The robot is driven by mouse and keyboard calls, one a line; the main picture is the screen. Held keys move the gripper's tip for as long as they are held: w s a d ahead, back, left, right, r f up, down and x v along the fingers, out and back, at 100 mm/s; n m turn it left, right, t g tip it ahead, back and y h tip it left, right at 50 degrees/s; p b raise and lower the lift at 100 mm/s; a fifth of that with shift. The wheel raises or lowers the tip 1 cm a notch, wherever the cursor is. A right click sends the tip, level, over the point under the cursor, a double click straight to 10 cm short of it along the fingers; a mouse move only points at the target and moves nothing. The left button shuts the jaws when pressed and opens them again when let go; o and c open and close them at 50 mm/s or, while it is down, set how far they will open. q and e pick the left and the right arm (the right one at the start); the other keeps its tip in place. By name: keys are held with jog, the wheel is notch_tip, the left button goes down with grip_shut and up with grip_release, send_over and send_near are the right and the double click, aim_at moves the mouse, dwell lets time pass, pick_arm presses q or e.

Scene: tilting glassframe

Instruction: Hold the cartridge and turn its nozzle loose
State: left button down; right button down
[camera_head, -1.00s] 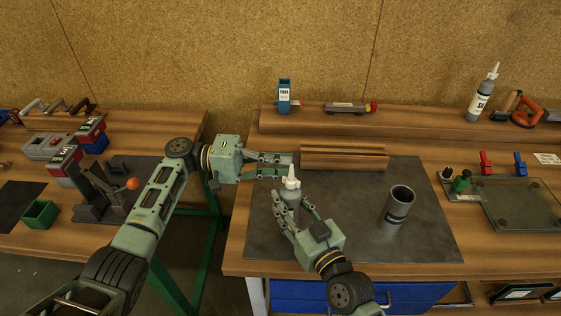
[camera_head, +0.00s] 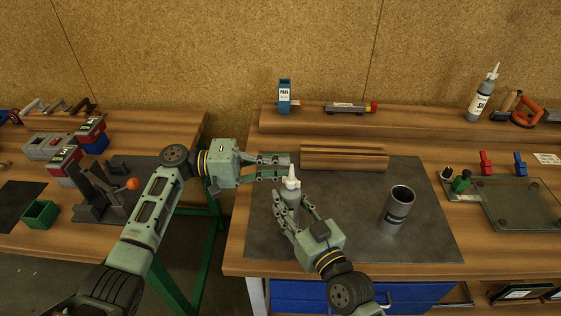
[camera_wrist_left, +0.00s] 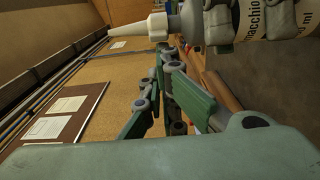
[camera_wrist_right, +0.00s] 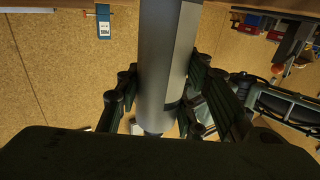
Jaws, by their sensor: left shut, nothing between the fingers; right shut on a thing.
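The cartridge (camera_head: 291,213) stands upright over the dark mat, a grey bottle with a white nozzle (camera_head: 291,182) on top. My right gripper (camera_head: 292,211) is shut around its body, and its fingers hide part of it. In the right wrist view the grey body (camera_wrist_right: 163,70) lies between the fingers. My left gripper (camera_head: 287,166) is shut and empty, just behind and above the nozzle in the head view. In the left wrist view the nozzle (camera_wrist_left: 135,27) lies beyond the left fingertips, apart from them, and part of the printed label (camera_wrist_left: 275,22) shows.
A wooden block (camera_head: 345,158) lies behind the grippers. A grey cylindrical holder (camera_head: 397,208) stands to the right on the dark mat (camera_head: 350,240). A blue box (camera_head: 284,95) and another bottle (camera_head: 481,102) stand on the rear shelf. The mat between cartridge and holder is clear.

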pick_arm(q)
jog(key=shift+s+a+n+t, duration=0.2)
jog(key=shift+n+t, duration=0.2)
jog(key=shift+t, duration=0.2)
jog(key=s+a+n+t+y, duration=0.1)
jog(key=s+n+t+y, duration=0.6)
jog(key=n+t, duration=0.3)
jog(key=shift+s+a+t+y, duration=0.35)
jog(key=shift+t+y, duration=0.35)
jog(key=shift+t, duration=0.8)
